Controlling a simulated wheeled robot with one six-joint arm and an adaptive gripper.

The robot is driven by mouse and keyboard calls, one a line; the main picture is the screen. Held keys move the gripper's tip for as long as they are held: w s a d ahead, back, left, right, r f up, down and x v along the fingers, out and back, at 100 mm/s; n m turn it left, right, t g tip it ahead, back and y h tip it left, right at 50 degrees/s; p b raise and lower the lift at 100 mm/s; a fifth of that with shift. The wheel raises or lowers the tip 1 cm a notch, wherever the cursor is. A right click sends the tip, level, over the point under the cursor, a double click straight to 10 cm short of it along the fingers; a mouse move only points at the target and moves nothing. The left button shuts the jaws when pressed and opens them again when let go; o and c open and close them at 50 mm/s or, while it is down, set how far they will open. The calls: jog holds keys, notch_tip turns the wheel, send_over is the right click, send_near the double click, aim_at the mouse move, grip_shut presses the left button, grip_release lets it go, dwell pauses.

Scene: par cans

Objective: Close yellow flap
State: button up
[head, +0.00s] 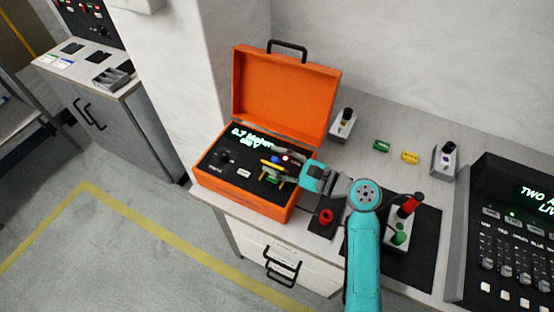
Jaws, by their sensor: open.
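The open orange case (249,199) stands on the left part of the counter, with its lid (283,93) raised. Its black panel (222,168) carries a lit text display, a knob and small coloured parts. A small yellow piece (267,161) beside a blue one looks like the yellow flap; its exact position is too small to tell. My gripper (276,177) is open and reaches in from the right, over the right part of the panel. Its fingers are close to the coloured parts and partly hide them. I cannot tell whether they touch.
A red ring-shaped object (326,216) lies right of the case. A box with red and green parts (397,240) stands on a black mat. Green (381,146) and yellow (410,157) blocks and two small switch boxes lie behind. A control console (510,235) fills the right.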

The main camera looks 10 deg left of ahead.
grip_shut()
jog(key=shift+s+n, duration=0.15)
jog(key=shift+n, duration=0.25)
jog(key=n, duration=0.2)
jog(key=s+n, duration=0.1)
jog(key=shift+s+a+f, duration=0.1)
jog(key=shift+a+f, duration=0.15)
jog(key=shift+a, duration=0.05)
jog(key=shift+s+a+f+n, duration=0.1)
jog(key=shift+s+f+n, duration=0.2)
jog(key=shift+n, duration=0.65)
jog(key=shift+s+a+f+n, duration=0.1)
jog(key=shift+s+f+n, duration=0.15)
jog(key=shift+n, duration=0.7)
grip_release()
